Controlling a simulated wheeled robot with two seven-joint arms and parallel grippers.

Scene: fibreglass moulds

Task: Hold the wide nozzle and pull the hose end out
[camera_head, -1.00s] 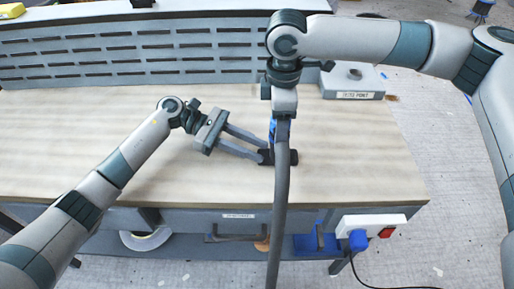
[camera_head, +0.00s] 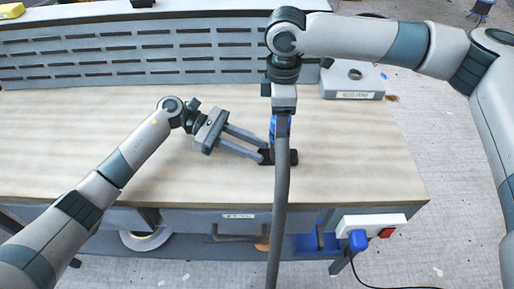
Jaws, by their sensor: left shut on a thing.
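The wide nozzle (camera_head: 291,157) is a dark piece low over the wooden bench top, partly hidden behind the hose. My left gripper (camera_head: 264,155) reaches in from the left and is shut on it. The grey hose (camera_head: 280,205) runs down across the bench front toward the bottom of the view. Its upper end is just under my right gripper (camera_head: 283,112), which points down above the nozzle. A blue part (camera_head: 272,128) shows beside the hose top, between the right gripper and the nozzle. The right fingers are mostly hidden, so I cannot tell their grip.
The wooden bench top (camera_head: 90,140) is clear around the arms. A slotted grey panel (camera_head: 130,55) stands along its back. A grey block with a hole (camera_head: 352,82) sits at the back right. A power strip (camera_head: 370,225) with a blue plug is on the bench front.

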